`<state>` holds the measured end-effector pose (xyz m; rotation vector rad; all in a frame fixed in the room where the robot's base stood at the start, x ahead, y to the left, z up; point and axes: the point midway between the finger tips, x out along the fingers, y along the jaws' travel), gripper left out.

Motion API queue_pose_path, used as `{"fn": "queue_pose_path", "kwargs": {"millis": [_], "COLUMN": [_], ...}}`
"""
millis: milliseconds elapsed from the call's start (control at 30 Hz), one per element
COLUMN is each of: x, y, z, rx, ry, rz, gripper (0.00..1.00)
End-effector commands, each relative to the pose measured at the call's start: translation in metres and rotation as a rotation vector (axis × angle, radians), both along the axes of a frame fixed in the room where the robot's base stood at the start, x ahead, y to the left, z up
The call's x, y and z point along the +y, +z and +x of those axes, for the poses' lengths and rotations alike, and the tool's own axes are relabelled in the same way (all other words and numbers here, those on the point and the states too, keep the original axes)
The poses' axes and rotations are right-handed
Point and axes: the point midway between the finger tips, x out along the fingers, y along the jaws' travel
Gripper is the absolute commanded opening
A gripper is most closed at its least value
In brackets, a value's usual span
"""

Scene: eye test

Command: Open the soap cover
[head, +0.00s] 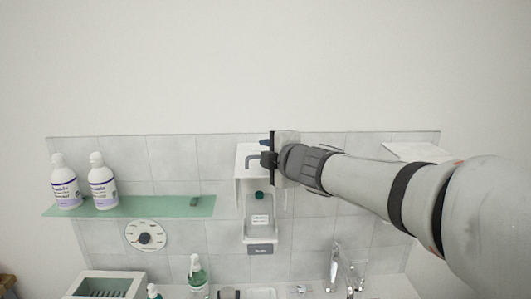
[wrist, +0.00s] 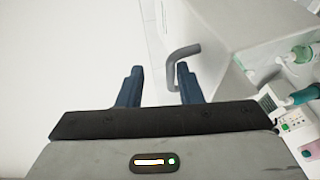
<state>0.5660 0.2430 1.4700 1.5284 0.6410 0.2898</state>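The white soap cover (head: 243,152) is on the wall dispenser in the middle of the head view, partly behind my gripper. It stands out above a bottle with a green cap (head: 259,195). A grey bent handle (head: 252,159) is on the cover. In the wrist view, the handle (wrist: 181,52) sticks out from the white cover (wrist: 212,70). Its bent end lies between my gripper's (wrist: 158,82) two blue fingers, close to the right one. The fingers are apart, not closed on the handle. Whether the right finger touches it I cannot tell.
A green glass shelf (head: 150,207) with two white bottles stands left of the dispenser. A round dial (head: 146,236) is below it. A tap (head: 335,265) and several bottles are along the bottom. The wall above is bare.

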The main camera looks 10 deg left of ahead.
Motion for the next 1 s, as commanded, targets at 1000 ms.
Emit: {"fn": "queue_pose_path", "kwargs": {"millis": [1000], "x": [-0.091], "y": [-0.020], "z": [-0.041], "rx": [0.109], "ry": [-0.264], "rz": [0.146], "gripper": [0.31]}}
